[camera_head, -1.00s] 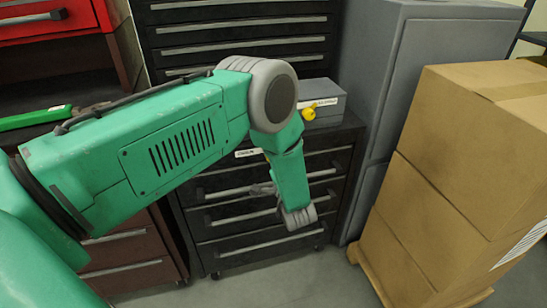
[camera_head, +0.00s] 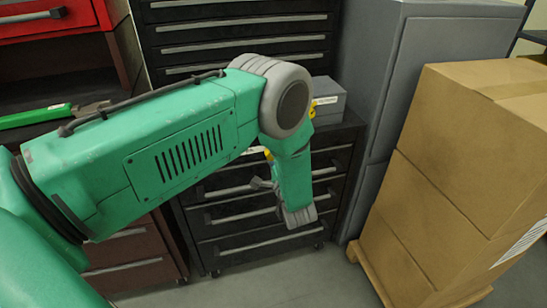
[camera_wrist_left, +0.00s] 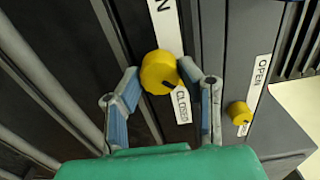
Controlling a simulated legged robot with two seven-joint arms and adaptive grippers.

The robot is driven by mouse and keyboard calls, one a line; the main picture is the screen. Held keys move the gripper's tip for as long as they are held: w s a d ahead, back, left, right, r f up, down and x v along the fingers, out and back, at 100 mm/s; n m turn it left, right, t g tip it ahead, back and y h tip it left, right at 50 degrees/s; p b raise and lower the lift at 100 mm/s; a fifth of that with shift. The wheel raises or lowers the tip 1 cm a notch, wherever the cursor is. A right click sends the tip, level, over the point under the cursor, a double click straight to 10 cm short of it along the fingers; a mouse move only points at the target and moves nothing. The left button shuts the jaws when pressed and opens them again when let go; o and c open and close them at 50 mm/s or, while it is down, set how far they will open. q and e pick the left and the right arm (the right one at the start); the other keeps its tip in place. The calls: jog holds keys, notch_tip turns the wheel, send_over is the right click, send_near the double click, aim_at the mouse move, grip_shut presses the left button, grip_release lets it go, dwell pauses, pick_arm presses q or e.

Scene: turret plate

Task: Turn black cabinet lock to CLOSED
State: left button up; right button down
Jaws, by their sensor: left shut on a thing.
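The black cabinet (camera_head: 219,221) stands in the middle of the head view, with drawers. In the left wrist view its yellow round lock knob (camera_wrist_left: 156,71) sits between an upper label ending in N (camera_wrist_left: 164,22) and a CLOSED label (camera_wrist_left: 181,106). A dark mark on the knob is at its lower right, toward CLOSED. My left gripper (camera_wrist_left: 165,78) is shut on the knob, one finger on each side. In the head view my arm hides most of the gripper; a bit of yellow (camera_head: 268,153) shows beside it. My right gripper is out of view.
A grey box (camera_head: 328,96) on the cabinet has another yellow knob (camera_wrist_left: 240,112) beside an OPEN label (camera_wrist_left: 262,70). A tall grey cabinet (camera_head: 435,50) and stacked cardboard boxes (camera_head: 455,170) stand to the right. Floor shows in front.

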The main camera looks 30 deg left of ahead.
pick_arm(q)
jog(key=o, duration=0.9)
jog(key=shift+o, duration=1.1)
jog(key=shift+w+f, duration=0.15)
jog(key=v, duration=1.2)
